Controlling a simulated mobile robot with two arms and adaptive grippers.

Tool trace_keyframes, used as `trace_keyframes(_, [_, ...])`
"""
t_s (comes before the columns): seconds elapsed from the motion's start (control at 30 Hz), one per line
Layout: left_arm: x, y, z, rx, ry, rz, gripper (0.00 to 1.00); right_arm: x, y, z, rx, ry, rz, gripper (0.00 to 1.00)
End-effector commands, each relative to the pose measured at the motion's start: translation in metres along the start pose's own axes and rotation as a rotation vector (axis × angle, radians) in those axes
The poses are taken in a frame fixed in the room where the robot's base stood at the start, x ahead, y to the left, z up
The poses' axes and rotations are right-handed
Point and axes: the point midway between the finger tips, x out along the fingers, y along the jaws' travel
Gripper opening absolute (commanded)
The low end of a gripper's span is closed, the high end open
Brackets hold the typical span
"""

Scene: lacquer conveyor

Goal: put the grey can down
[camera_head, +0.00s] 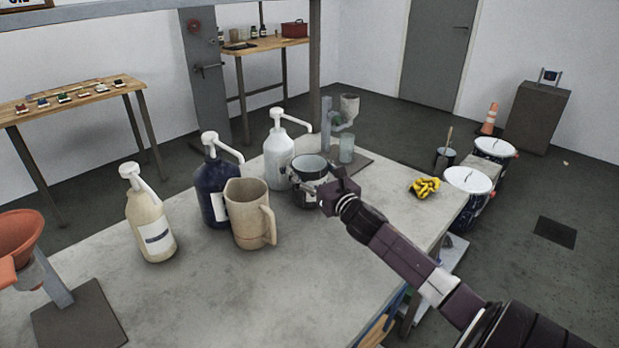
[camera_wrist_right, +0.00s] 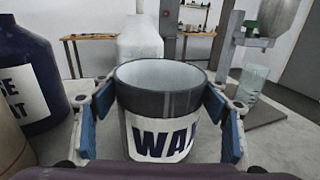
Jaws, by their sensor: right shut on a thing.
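The grey can (camera_head: 305,172) is a dark, open-topped can with a pale inside, on or just above the grey table (camera_head: 220,300); I cannot tell if its base touches. In the right wrist view the can (camera_wrist_right: 160,100) is upright, with a white label whose letters begin "WA". My right gripper (camera_head: 318,190) is shut on it, with blue finger pads on both sides of the can in the wrist view (camera_wrist_right: 160,112). The arm partly hides the can in the head view. My left gripper is not in view.
A beige jug (camera_head: 250,215), dark blue pump bottle (camera_head: 212,180), white pump bottle (camera_head: 279,150) and cream pump bottle (camera_head: 150,220) stand left of the can. A glass (camera_head: 347,148) and a stand (camera_head: 328,125) are behind it. Yellow gloves (camera_head: 425,187) lie right.

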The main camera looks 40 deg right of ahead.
Motion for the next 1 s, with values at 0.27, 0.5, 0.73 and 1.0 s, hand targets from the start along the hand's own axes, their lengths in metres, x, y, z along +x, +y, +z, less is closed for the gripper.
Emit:
trace_keyframes(0.27, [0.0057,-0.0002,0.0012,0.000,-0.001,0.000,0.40,0.0003,0.0000,-0.0024,-0.002,-0.007,0.001,0.10])
trace_keyframes(0.5, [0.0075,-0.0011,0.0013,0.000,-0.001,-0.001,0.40,0.0000,0.0000,-0.0083,0.001,-0.001,0.000,0.73])
trace_keyframes(0.73, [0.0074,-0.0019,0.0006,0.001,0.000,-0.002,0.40,-0.0001,-0.0001,-0.0083,0.000,-0.001,0.000,0.85])
trace_keyframes(1.0, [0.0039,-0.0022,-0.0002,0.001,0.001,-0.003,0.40,-0.0020,0.0001,-0.0049,-0.001,0.000,0.000,0.85])
